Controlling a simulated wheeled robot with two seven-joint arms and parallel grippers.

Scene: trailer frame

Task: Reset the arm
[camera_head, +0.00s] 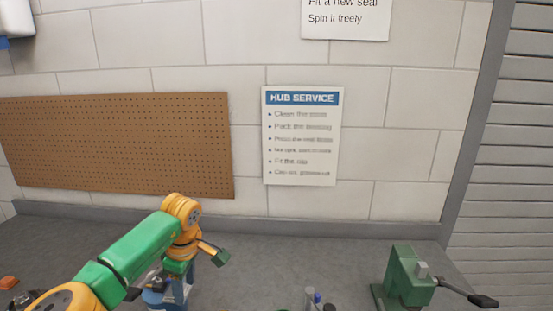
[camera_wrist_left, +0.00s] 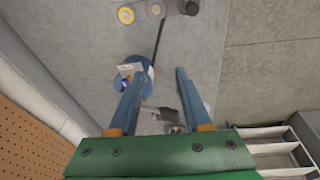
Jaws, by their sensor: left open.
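My left arm, green and yellow, reaches in from the lower left in the head view. Its gripper (camera_head: 182,288) points down over the grey bench, partly cut off by the lower edge. In the left wrist view the two blue fingers of the left gripper (camera_wrist_left: 160,73) are apart with nothing held between them. A round blue item (camera_wrist_left: 133,70) with a pale label is below, beside the left finger in that view. My right arm and gripper are not in view.
A green vise-like tool (camera_head: 405,278) with a black handle stands at the right of the bench. Small bottles (camera_head: 317,299) are at the front edge. A pegboard (camera_head: 120,143) and hub service sign (camera_head: 302,140) hang behind. The back middle bench is clear.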

